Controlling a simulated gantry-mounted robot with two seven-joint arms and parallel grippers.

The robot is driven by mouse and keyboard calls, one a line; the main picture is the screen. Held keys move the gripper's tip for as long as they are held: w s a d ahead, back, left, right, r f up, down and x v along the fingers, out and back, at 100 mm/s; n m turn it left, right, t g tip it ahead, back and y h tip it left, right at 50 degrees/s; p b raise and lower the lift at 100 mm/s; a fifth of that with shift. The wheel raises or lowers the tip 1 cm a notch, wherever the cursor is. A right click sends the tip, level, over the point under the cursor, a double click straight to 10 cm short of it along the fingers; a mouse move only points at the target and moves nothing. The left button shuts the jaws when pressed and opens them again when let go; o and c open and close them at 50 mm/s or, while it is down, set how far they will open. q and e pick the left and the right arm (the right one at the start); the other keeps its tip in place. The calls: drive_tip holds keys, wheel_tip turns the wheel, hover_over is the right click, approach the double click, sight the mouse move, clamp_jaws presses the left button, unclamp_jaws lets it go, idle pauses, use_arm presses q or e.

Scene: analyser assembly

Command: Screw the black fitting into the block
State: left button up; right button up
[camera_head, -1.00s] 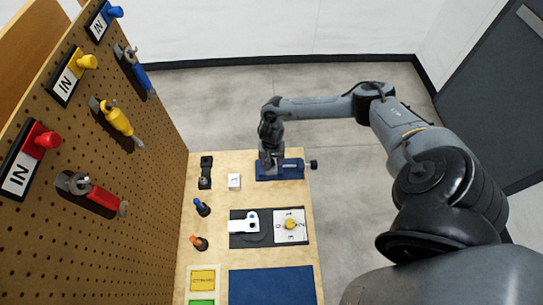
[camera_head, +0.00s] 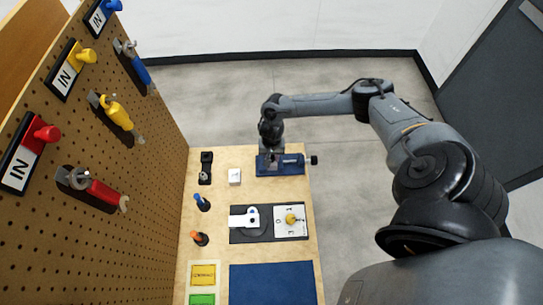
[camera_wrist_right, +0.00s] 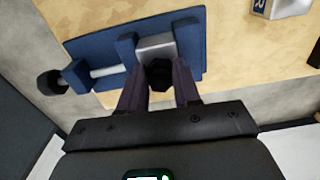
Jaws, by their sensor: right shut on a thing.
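The blue vise (camera_head: 293,170) sits at the far end of the wooden table. In the right wrist view the vise (camera_wrist_right: 78,44) holds a silver block (camera_wrist_right: 156,44) between its jaws. The black fitting (camera_wrist_right: 158,75) is at the block's near side, between the dark fingers of my right gripper (camera_wrist_right: 159,88). The fingers are shut on the fitting. How deep it sits in the block is hidden. In the head view my right gripper (camera_head: 270,152) is over the left part of the vise, too small to show the fitting. My left gripper is out of view.
The vise's black handle knob (camera_head: 314,160) sticks out past the table's right edge. A white block (camera_head: 234,177) and a black holder (camera_head: 205,169) stand left of the vise. A dark plate with a yellow knob (camera_head: 291,218) lies nearer. A pegboard (camera_head: 100,220) rises at left.

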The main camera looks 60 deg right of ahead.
drive_tip(key=shift+r+m+p, duration=0.2)
drive_tip(key=shift+m+p, duration=1)
drive_tip(key=shift+p, duration=0.8)
drive_tip(key=shift+f+m+p, duration=0.1)
drive_tip(key=shift+m+p, duration=0.4)
drive_tip(key=shift+p, duration=0.1)
drive_tip(key=shift+f+m, duration=0.15)
drive_tip(key=shift+m, duration=0.15)
drive_tip(key=shift+r+m+p, duration=0.2)
drive_tip(key=shift+m+p, duration=0.4)
drive_tip(key=shift+p, duration=0.6)
drive_tip(key=shift+f+m+p, duration=0.15)
drive_tip(key=shift+m+p, duration=0.3)
drive_tip(key=shift+m, duration=0.05)
drive_tip(key=o, duration=1.7)
